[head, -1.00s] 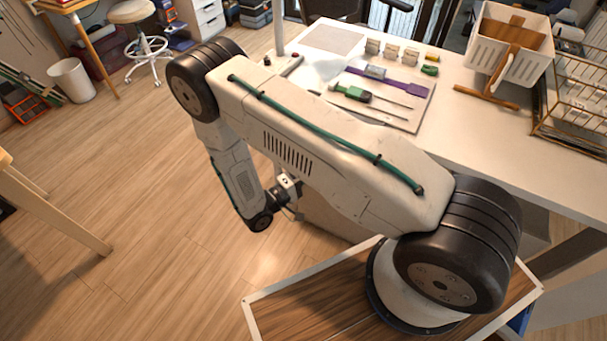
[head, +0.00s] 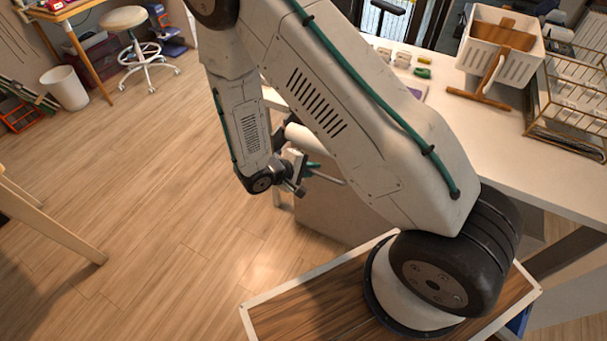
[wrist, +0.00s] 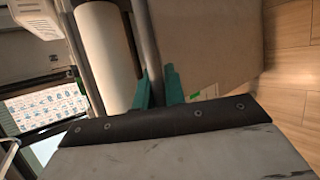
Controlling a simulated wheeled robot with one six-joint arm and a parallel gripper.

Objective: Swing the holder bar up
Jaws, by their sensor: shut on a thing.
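The holder bar is a grey metal rod. In the wrist view the bar (wrist: 146,48) runs from the top edge down between the two green fingers of my gripper (wrist: 158,90), which is shut on it. In the head view my gripper (head: 311,170) is beside the bench's front, below its top, partly hidden by my arm. A short length of the bar (head: 331,179) shows to the right of the fingers. A white roll (wrist: 103,48) lies alongside the bar in the wrist view; part of the roll (head: 302,137) also shows in the head view. The bar's far ends are hidden.
My arm hides the bench's left part. Open wooden floor (head: 150,220) lies left. A stool (head: 125,40) and a waste bin (head: 65,88) stand farther back.

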